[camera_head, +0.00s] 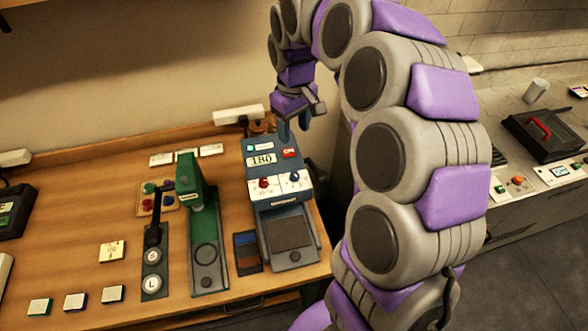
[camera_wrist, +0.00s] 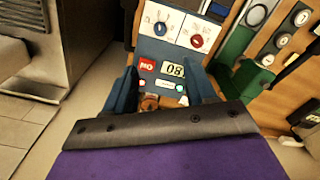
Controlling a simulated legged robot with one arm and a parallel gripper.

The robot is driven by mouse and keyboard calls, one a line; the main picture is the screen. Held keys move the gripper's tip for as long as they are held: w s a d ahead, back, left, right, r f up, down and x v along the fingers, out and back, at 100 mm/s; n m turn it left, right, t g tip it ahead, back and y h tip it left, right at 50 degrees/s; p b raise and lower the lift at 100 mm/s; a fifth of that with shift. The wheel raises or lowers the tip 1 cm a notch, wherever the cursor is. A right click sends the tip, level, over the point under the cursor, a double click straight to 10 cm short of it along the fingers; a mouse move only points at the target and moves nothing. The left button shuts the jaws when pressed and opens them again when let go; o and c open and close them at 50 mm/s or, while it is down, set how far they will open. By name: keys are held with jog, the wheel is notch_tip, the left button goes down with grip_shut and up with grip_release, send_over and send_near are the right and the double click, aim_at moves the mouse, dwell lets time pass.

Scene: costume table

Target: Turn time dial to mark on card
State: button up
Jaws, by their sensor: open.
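The blue press machine (camera_head: 290,224) stands at the table's right end. Its white panels carry a red dial (camera_head: 264,183) and a blue dial (camera_head: 295,177); their small markings are too small to read, so I cannot tell which is the time dial. In the wrist view, upside down, the blue dial (camera_wrist: 160,28) and red dial (camera_wrist: 197,41) show beyond the fingertips. A pale yellow card (camera_head: 111,250) with unreadable writing lies left on the table. My gripper (camera_head: 293,126) is open and empty, above the machine's back end, apart from both dials.
A green press (camera_head: 203,230) and a black lever tool (camera_head: 154,250) stand left of the machine. Several small blocks (camera_head: 75,301) line the front edge. A white power strip (camera_head: 238,115) is behind. A side counter (camera_head: 520,190) lies right, past my arm.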

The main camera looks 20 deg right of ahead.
aim_at(294, 173)
notch_tip(294, 173, down, 17)
jog(key=shift+b, duration=0.6)
grip_shut()
jog(key=shift+r+n+p, duration=0.1)
jog(key=shift+n+p, duration=0.3)
jog(key=shift+p, duration=0.1)
grip_release()
dwell(0.4)
notch_tip(294, 173, up, 17)
jog(key=p, duration=0.1)
dwell(0.4)
